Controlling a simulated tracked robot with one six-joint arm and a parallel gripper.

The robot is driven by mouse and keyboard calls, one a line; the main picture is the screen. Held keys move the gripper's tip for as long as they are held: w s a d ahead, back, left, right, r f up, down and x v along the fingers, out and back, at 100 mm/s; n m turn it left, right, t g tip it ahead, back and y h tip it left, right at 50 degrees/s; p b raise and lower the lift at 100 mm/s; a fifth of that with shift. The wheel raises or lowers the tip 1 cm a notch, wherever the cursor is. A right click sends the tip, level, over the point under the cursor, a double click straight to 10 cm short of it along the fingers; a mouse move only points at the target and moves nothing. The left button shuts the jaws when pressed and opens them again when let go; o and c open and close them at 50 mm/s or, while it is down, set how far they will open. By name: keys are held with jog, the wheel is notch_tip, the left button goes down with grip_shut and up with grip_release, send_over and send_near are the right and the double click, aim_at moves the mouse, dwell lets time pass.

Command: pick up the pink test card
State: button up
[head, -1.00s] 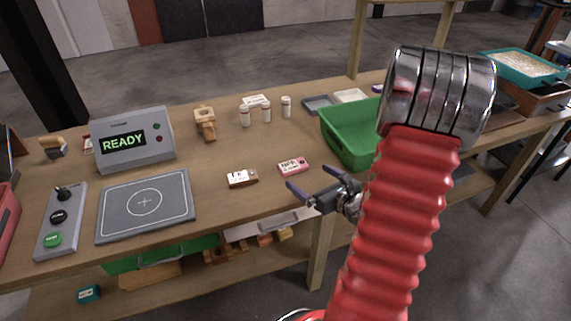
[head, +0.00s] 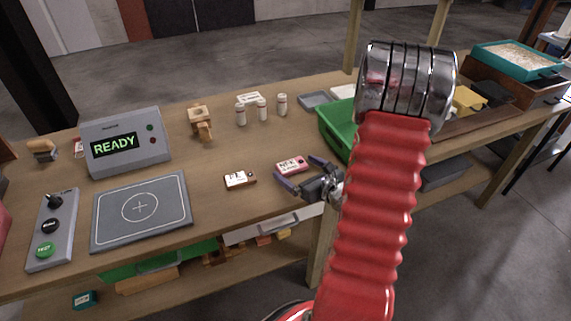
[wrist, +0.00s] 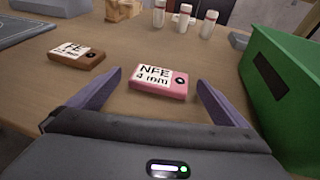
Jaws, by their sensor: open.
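The pink test card (head: 291,166) lies flat on the wooden bench near its front edge. In the wrist view the pink card (wrist: 158,84) has a white label reading "NFE 4 mm" and a dark round spot. My gripper (head: 300,172) is open, just in front of and beside the card. In the wrist view its two purple fingers (wrist: 158,96) are spread to either side, with the card between and slightly beyond the tips. Nothing is held.
A brown card (head: 239,180) marked "FE" lies left of the pink one. A green bin (wrist: 285,85) stands close on the right. White bottles (head: 262,109) stand behind. A detector showing READY (head: 125,141) and a grey pad (head: 110,235) are at the left.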

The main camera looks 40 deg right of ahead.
aim_at(297, 170)
jog(key=shift+w+d+f, duration=0.1)
jog(key=shift+w+f, duration=0.05)
jog(key=shift+w, duration=0.2)
dwell(0.3)
jog(key=c, duration=1.1)
jog(key=shift+r, duration=0.2)
jog(key=shift+r, duration=4.85)
